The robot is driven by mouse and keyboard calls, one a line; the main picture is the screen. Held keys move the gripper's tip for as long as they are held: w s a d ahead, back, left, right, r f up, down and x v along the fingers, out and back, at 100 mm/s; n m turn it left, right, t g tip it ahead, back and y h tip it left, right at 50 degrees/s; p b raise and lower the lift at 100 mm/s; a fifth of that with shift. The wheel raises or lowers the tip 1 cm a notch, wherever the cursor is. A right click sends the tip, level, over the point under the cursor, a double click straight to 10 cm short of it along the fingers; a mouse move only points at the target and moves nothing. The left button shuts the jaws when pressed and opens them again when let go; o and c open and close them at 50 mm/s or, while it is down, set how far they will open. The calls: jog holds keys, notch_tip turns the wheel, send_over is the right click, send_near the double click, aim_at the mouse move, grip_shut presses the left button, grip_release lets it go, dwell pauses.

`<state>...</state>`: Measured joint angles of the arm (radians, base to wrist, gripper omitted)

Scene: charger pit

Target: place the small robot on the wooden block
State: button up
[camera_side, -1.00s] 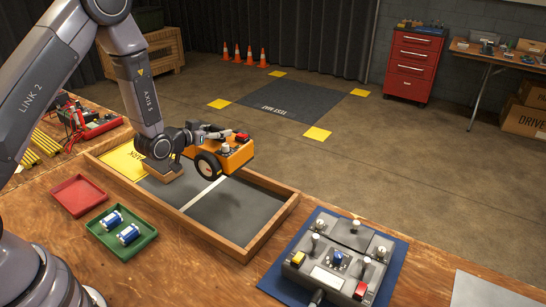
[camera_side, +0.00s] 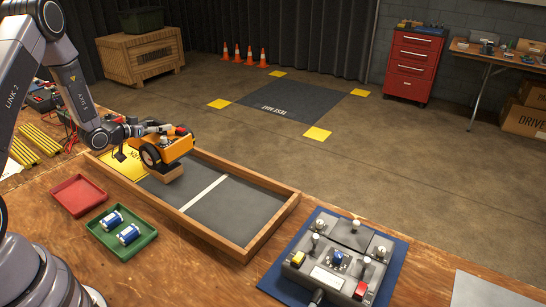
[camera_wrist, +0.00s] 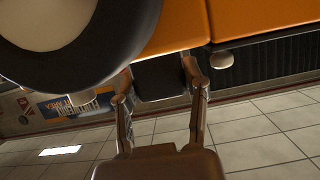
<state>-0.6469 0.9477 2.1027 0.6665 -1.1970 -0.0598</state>
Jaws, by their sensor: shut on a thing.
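The small robot (camera_side: 178,147) is an orange box with black wheels. My gripper (camera_side: 158,129) is shut on it at its upper back side. In the wrist view, my gripper's two fingers (camera_wrist: 158,90) close on a dark part of the small robot, and its orange body (camera_wrist: 175,25) and a large black wheel fill the top. The wooden block (camera_side: 172,174) shows just below the small robot, inside the wood-framed pit. The robot looks about level, over the block. I cannot tell whether it touches the block.
The pit (camera_side: 240,205) has a grey floor with a white line and a yellow pad (camera_side: 122,162) at its left end. A red tray (camera_side: 78,195) and a green tray (camera_side: 122,232) with blue cylinders lie in front. A control box (camera_side: 338,262) stands right. The pit's right half is clear.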

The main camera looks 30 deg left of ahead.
aim_at(156, 137)
jog(key=shift+w+f, duration=0.1)
jog(key=shift+f, duration=1.6)
jog(key=shift+f, duration=0.15)
jog(key=o, duration=1.2)
jog(key=shift+f, duration=0.2)
jog(key=shift+r, duration=0.1)
